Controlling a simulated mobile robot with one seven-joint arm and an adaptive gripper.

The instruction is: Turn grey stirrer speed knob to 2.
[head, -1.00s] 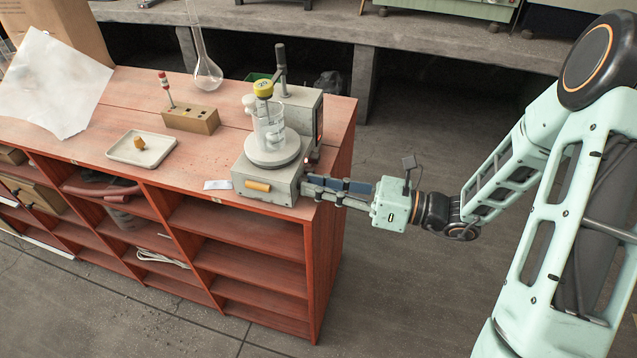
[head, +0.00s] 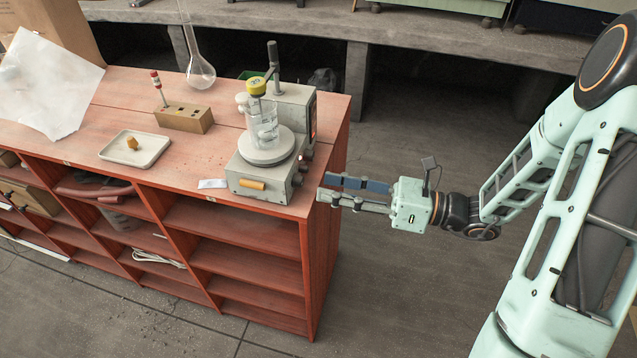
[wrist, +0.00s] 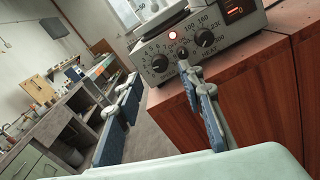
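The grey stirrer (head: 235,182) stands at the right end of the red wooden bench, its control panel facing right. In the wrist view its panel shows two dark knobs. The left knob (wrist: 160,64) has a scale of small numbers; the right knob (wrist: 204,38) is marked HEAT. A red lamp glows above and between them. The left knob's exact setting is too small to read. My gripper (head: 322,187) is open and empty, just right of the panel, apart from it. In the wrist view its fingers (wrist: 160,76) lie on either side below the left knob.
A glass beaker (head: 264,128) stands on the stirrer's plate, beside an upright post. A wooden block (head: 184,118), a white tray (head: 134,150) and a round flask (head: 201,72) are farther left. The floor right of the bench is clear.

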